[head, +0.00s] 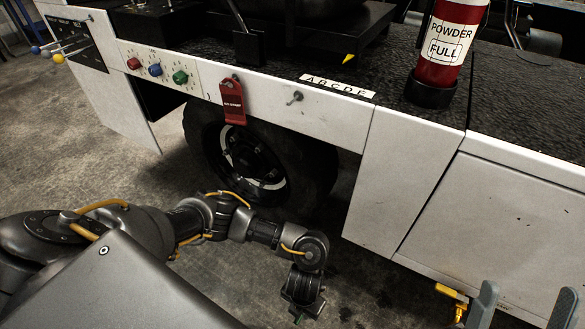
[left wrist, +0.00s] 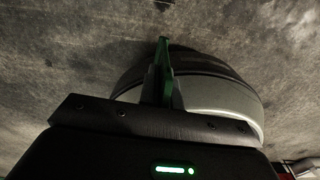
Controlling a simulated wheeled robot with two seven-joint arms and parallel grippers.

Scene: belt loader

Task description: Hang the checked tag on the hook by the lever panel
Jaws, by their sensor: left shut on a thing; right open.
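My left gripper (head: 303,305) hangs low over the floor in front of the belt loader, pointing down. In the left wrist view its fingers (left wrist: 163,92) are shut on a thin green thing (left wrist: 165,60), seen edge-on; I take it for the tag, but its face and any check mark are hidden. The lever panel (head: 75,42), with blue, white and yellow knobs, is at the upper left. My right gripper (head: 526,291) is open and empty at the lower right.
A red tag (head: 232,103) hangs on the white side panel, beside a panel of red, blue and green buttons (head: 155,69). A wheel (head: 250,160) is below. A red extinguisher (head: 450,40) stands on the deck. A yellow-handled part (head: 451,293) is low, near my right gripper.

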